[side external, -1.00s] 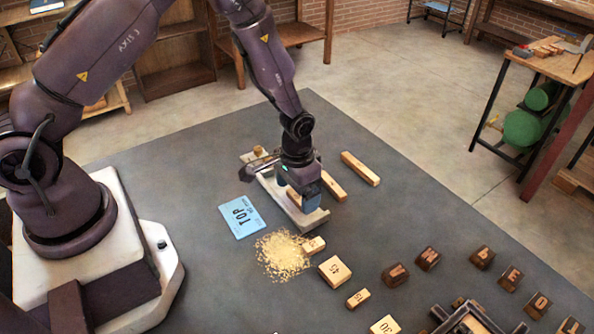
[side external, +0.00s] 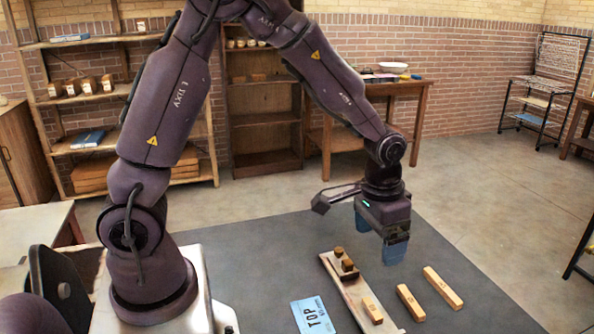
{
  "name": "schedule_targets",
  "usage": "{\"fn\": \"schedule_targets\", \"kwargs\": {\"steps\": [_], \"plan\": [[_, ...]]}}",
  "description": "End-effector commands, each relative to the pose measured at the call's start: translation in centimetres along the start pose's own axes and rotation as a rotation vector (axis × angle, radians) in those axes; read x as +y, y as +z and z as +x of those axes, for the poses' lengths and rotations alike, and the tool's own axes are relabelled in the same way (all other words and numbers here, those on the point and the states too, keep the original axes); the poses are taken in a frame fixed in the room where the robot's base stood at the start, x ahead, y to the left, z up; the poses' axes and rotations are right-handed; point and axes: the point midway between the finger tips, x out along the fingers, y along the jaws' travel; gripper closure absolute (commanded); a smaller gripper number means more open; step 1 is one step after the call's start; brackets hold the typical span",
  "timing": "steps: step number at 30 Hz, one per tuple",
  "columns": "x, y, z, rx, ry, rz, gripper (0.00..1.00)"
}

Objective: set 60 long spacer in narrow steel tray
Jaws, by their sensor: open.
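A narrow, long pale tray (side external: 343,288) lies on the dark grey mat in the lower middle of the side view. A pale wooden piece (side external: 372,310) lies at its near end, and small dark-topped blocks (side external: 347,267) sit toward its far end. Two pale wooden bars lie on the mat to the right of the tray: a shorter bar (side external: 410,302) and a longer bar (side external: 442,288). Their numbers are too small to read, so I cannot tell which piece is the 60. My gripper (side external: 396,254), with blue fingers, is open above the mat and apart from the pieces; I see nothing held.
A blue card marked TOP (side external: 312,315) lies left of the tray. The grey mat (side external: 470,268) is clear to the right of the longer bar. Shelves and a wooden side table (side external: 375,90) stand far back. The near part of the mat is out of frame.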

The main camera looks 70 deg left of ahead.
Motion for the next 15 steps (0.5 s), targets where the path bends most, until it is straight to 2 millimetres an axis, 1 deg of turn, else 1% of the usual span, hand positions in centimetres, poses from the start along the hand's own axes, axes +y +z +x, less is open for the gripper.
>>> {"fn": "schedule_targets", "kwargs": {"steps": [1,2,3,5,6,8,9,12,15], "plan": [[-0.2,0.6,-2.7,0.042,0.001,-0.001,0.12],[-0.2,1.1,-4.0,0.063,0.002,-0.001,0.12],[-0.4,1.8,-5.8,0.09,0.002,-0.001,0.12],[-0.5,3.1,-8.2,0.129,0.003,0.0,0.12],[-0.6,4.1,-9.7,0.155,0.003,0.0,0.12],[-0.8,5.6,-11.7,0.195,0.003,0.001,0.12],[-0.9,6.7,-12.8,0.221,0.003,0.001,0.12],[-1.1,9.6,-15.3,0.287,0.003,0.002,0.12],[-1.2,12.2,-16.8,0.343,0.002,0.003,0.12]]}}
